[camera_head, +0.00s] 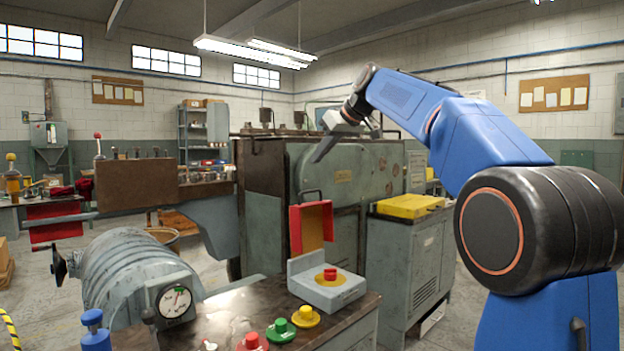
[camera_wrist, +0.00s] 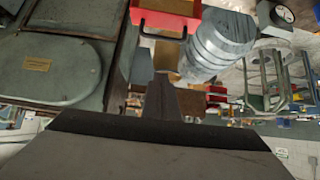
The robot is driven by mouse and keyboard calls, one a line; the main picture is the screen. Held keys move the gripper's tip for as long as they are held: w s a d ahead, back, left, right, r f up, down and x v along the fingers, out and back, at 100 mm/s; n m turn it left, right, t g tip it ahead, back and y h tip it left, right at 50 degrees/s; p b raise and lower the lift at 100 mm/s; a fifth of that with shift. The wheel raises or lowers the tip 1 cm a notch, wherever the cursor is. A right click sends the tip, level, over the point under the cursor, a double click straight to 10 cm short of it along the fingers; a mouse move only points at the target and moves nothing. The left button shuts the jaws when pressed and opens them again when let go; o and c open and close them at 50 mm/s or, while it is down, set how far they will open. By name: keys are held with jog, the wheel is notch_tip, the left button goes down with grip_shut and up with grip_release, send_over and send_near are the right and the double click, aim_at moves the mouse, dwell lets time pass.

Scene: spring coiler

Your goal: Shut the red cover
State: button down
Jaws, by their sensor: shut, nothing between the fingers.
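The red cover (camera_head: 297,230) stands open and upright on its grey button box (camera_head: 335,292), on the bench in front of me. Its inner face is yellow and a dark handle (camera_head: 312,192) sits on its top edge. A red button on a yellow disc shows uncovered on the box. My gripper (camera_head: 318,158) is shut and empty, above the cover and apart from it in the head view. In the wrist view the fingers (camera_wrist: 163,82) point up the picture, with the red cover (camera_wrist: 166,8) and its handle (camera_wrist: 163,34) at the top edge. Most of the cover is cut off there.
Red, green (camera_head: 280,332) and yellow (camera_head: 305,316) buttons stand on the bench left of the box. A round gauge (camera_head: 174,302) and grey motor housing are at the left. The large grey machine (camera_head: 340,180) stands behind. A yellow-topped cabinet (camera_head: 408,207) is at the right.

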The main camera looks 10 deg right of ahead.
aim_at(310, 191)
jog(key=x, duration=0.3)
jog(key=f+x, duration=0.1)
jog(key=x, duration=0.2)
jog(key=s+x, duration=0.1)
jog(key=x, duration=0.2)
jog(key=shift+d+f, duration=0.15)
jog(key=shift+d, duration=0.1)
jog(key=shift+s+d+f, duration=0.4)
jog(key=shift+s+f, duration=0.2)
jog(key=shift+s, duration=0.15)
